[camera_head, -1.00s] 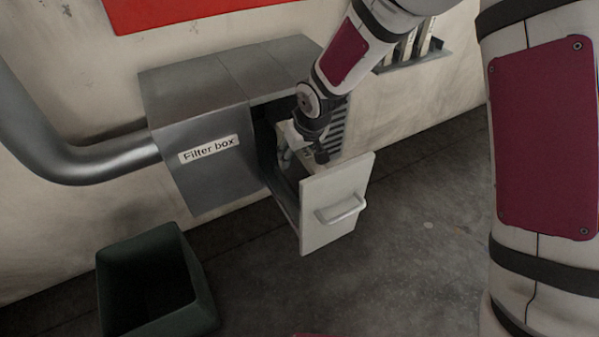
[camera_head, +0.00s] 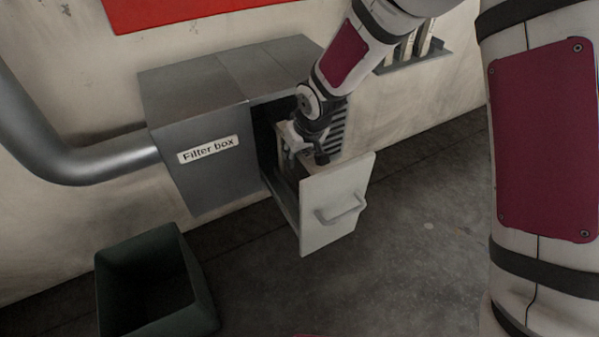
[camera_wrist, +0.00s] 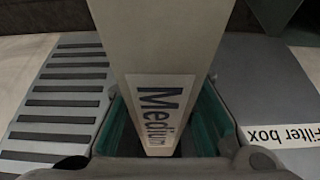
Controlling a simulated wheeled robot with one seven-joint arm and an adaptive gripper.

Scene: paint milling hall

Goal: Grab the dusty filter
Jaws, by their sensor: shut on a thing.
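A pale beige filter (camera_wrist: 165,45) with a label reading "Medium" fills the middle of the wrist view. My gripper (camera_wrist: 160,130) is shut on it, with teal finger pads against its two sides. In the head view my gripper (camera_head: 298,150) points down into the open drawer of the grey filter box (camera_head: 205,115). The drawer's pale front (camera_head: 330,220) with its handle stands out from the box. The filter's lower part and most of the drawer inside are hidden by my gripper and the drawer front. I cannot make out dust on the filter.
A dark green open bin (camera_head: 190,262) stands on the floor in front of the box at the left. A thick grey pipe (camera_head: 90,162) joins the box's left side. A wall rack (camera_head: 415,55) with pale upright pieces is behind my arm. The floor at the right is clear.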

